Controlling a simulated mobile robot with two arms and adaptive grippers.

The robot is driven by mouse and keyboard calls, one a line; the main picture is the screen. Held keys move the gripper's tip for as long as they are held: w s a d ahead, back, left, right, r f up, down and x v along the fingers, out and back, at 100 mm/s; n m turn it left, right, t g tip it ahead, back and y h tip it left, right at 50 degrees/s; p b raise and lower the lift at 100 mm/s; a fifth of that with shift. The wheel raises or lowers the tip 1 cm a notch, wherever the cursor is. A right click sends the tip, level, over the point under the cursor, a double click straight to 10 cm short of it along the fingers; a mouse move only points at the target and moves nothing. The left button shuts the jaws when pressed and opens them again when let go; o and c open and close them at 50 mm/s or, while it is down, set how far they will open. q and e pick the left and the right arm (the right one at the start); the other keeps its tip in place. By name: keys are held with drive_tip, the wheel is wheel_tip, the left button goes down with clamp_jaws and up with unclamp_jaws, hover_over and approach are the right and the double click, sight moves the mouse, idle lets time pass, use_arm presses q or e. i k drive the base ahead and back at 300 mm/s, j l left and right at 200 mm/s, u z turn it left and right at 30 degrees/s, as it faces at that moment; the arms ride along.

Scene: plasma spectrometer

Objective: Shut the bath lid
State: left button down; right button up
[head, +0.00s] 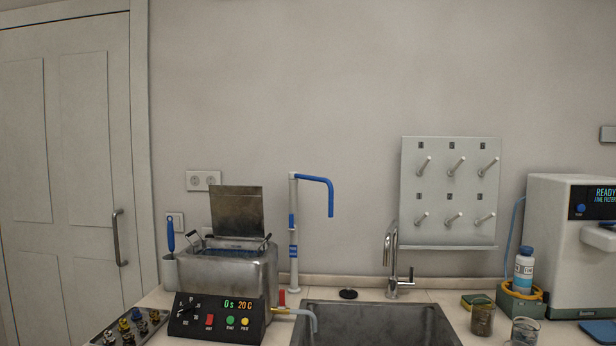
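The bath (228,277) is a metal box on the counter left of the sink, with a black control panel (217,317) in front reading "0 s" and "20 C". Its lid (236,213) is a dark metal plate standing raised, nearly upright, at the back of the bath. The opening (230,250) below it shows, with wire handles at its left and right ends. Neither of my grippers is in view.
A sink (375,322) with a tap (392,262) is right of the bath. A blue and white pipe stand (294,235) rises beside the bath. A blue-handled tool (171,238) stands at its left. A yellow-tipped drain spout (290,312) sticks out at its right.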

sight(237, 210)
drive_tip(key=i+j+z, duration=0.45)
drive_tip(key=j, duration=0.3)
drive_tip(key=i+j+z, duration=0.25)
drive_tip(key=j, duration=0.2)
drive_tip(key=i, duration=0.05)
